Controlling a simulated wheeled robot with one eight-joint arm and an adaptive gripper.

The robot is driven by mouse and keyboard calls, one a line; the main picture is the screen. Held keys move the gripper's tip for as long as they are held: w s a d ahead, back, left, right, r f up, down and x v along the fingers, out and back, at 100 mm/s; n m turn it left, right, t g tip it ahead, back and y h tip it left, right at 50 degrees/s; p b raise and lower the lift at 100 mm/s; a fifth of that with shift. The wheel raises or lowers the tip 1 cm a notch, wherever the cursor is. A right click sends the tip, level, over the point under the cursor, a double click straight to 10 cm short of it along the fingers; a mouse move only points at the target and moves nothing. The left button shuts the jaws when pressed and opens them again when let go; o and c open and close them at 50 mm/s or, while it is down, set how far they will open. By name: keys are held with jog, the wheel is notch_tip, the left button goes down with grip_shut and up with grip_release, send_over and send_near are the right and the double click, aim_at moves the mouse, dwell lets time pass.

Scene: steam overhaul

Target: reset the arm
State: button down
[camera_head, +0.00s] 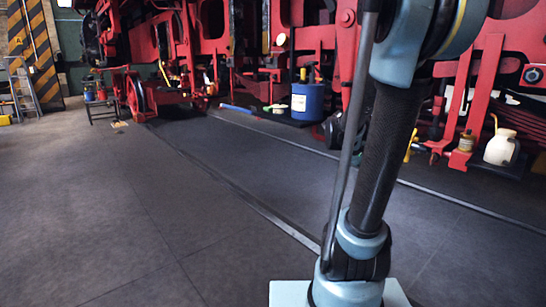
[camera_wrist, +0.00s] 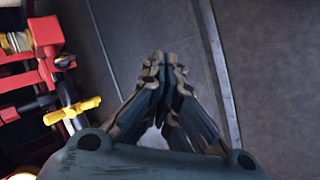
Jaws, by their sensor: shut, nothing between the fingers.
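My gripper (camera_wrist: 164,66) shows in the wrist view with its two fingers brought together at the tips. It holds nothing and hangs above the dark grey floor. My arm (camera_head: 385,150) stands upright at the right of the head view, and my gripper is not seen there. The arm hides part of the red machinery behind it.
Red locomotive frames (camera_head: 290,40) run along the back. A blue drum (camera_head: 307,102) and a white jug (camera_head: 501,147) stand near them. In the wrist view, a yellow handle (camera_wrist: 72,110) and red parts (camera_wrist: 30,60) lie left of my gripper. The floor (camera_head: 90,210) at left is clear.

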jog(key=s+a+f+y, duration=0.4)
jog(key=s+a, duration=0.4)
jog(key=a, duration=0.1)
jog(key=s+a+f+t+y, duration=0.1)
jog(key=s+a+f+y, duration=0.3)
jog(key=s+a, duration=0.5)
jog(key=shift+s+f+y, duration=0.15)
jog(key=shift+f+y, duration=0.15)
jog(key=shift+f, duration=0.35)
jog(key=shift+a, duration=0.1)
